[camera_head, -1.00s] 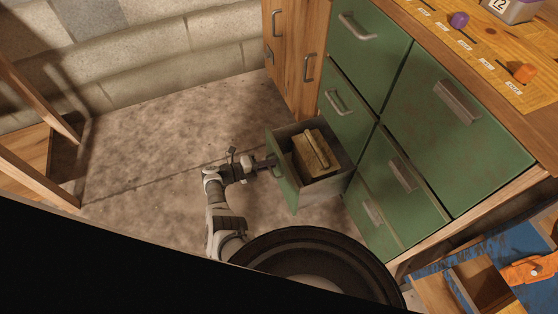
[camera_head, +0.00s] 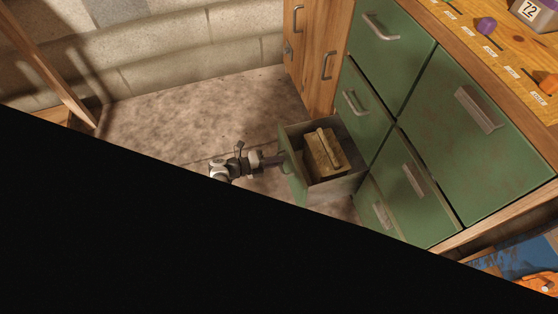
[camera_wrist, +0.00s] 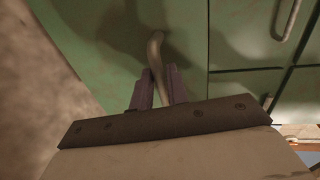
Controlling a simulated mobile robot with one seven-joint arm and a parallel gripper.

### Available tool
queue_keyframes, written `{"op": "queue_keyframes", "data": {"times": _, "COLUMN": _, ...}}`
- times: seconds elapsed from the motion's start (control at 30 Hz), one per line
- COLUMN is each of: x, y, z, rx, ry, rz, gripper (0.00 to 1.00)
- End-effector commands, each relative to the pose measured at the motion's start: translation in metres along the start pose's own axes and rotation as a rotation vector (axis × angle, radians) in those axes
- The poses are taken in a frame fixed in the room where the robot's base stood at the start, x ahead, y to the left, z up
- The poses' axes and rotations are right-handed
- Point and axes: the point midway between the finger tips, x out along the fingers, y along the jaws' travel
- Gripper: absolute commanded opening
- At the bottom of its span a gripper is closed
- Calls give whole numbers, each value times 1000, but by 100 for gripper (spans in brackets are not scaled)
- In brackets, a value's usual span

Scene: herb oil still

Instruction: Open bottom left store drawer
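The bottom left store drawer (camera_head: 335,190) is pulled well out from the green cabinet in the head view, showing its grey inside. A wooden block-like object with a bar across its top (camera_head: 322,152) lies inside. My gripper (camera_head: 279,160) is at the outer side of the green drawer front. In the wrist view, the drawer's bent metal handle (camera_wrist: 155,54) passes between the two dark fingers of my gripper (camera_wrist: 158,86), which look closed on it. The handle's lower end is hidden by the gripper body.
Other green drawers with metal handles (camera_head: 368,108) stay shut above and to the right. A wooden cupboard door (camera_head: 322,45) stands behind. Bare floor (camera_head: 180,115) lies left of the drawer. A large black area covers the lower left of the head view.

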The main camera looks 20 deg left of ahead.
Motion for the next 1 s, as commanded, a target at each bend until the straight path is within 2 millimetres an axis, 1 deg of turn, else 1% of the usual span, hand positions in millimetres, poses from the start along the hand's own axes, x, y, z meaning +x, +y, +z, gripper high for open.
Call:
{"op": "queue_keyframes", "data": {"times": 0.03, "x": -10, "y": 0, "z": 1, "rx": -1, "ry": -5, "rz": 1, "gripper": 16}}
{"op": "queue_keyframes", "data": {"times": 0.17, "x": -39, "y": 0, "z": 1, "rx": -1, "ry": -7, "rz": 1, "gripper": 16}}
{"op": "queue_keyframes", "data": {"times": 0.3, "x": -72, "y": 1, "z": 1, "rx": -1, "ry": -6, "rz": 2, "gripper": 16}}
{"op": "queue_keyframes", "data": {"times": 0.4, "x": -92, "y": 1, "z": 1, "rx": 1, "ry": -4, "rz": 2, "gripper": 16}}
{"op": "queue_keyframes", "data": {"times": 0.5, "x": -108, "y": 2, "z": 0, "rx": 0, "ry": -3, "rz": 2, "gripper": 16}}
{"op": "queue_keyframes", "data": {"times": 0.6, "x": -120, "y": 1, "z": 0, "rx": 0, "ry": -2, "rz": 1, "gripper": 16}}
{"op": "queue_keyframes", "data": {"times": 0.7, "x": -125, "y": 1, "z": 0, "rx": 0, "ry": -1, "rz": 1, "gripper": 16}}
{"op": "queue_keyframes", "data": {"times": 1.0, "x": -127, "y": 0, "z": 0, "rx": 0, "ry": -1, "rz": 1, "gripper": 16}}
